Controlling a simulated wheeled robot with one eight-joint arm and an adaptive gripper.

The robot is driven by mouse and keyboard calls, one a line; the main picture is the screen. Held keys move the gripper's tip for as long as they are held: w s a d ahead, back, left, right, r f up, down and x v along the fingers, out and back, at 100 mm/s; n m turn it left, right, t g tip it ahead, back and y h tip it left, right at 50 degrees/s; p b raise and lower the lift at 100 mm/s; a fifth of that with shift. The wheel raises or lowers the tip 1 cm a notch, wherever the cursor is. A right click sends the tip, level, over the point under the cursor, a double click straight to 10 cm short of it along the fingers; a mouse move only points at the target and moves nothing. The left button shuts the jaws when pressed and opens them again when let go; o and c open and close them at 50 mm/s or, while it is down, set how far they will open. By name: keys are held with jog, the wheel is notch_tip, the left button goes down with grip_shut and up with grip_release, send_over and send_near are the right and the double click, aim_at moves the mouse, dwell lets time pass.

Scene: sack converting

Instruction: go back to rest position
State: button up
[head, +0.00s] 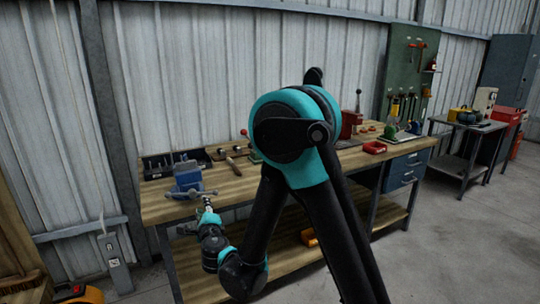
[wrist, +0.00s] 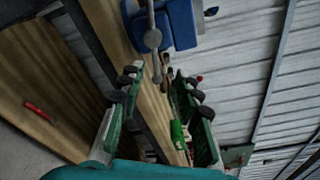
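My gripper (wrist: 155,72) is open and empty in the wrist view, its two fingers apart with the wooden bench top showing between them. In the head view my gripper (head: 207,205) is small, at the front edge of the workbench (head: 228,188), just below the blue vise (head: 188,178). The vise (wrist: 172,25) with its grey handle bar lies beyond the fingertips in the wrist view. I cannot tell how close the fingertips are to the handle. My arm is bent and fills the middle of the head view, hiding part of the bench.
A black bin tray (head: 158,168), a hammer (head: 234,167) and a red tray (head: 375,147) are on the bench. A lower shelf (head: 285,250) is beneath it. A grey side table (head: 470,125) stands at right. The floor (head: 460,240) at right is clear.

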jog(key=w+d+f+m+g+h, duration=0.15)
jog(key=d+m+h, duration=0.35)
jog(key=d+m, duration=0.95)
jog(key=w+d+f+m+g+h, duration=0.1)
jog(key=w+d+m+g+h, duration=0.2)
jog(key=d+m, duration=1.1)
jog(key=s+d+f+m+g+h, duration=0.1)
jog(key=s+d+f+m+g, duration=0.1)
jog(key=s+d+m, duration=0.45)
jog(key=s+d+f+m+g+h, duration=0.1)
jog(key=s+d+f+m+g, duration=0.2)
jog(key=d, duration=0.6)
jog(key=s+d+f+m+g+y, duration=0.1)
jog(key=s+m, duration=0.5)
jog(key=m, duration=0.1)
jog(key=s+d+f+m+g+y, duration=0.1)
jog(key=s+f+m, duration=0.1)
jog(key=s+m, duration=0.4)
jog(key=shift+s+d+f+m+y, duration=0.3)
jog(key=shift+s+m, duration=0.05)
jog(key=shift+m, duration=0.75)
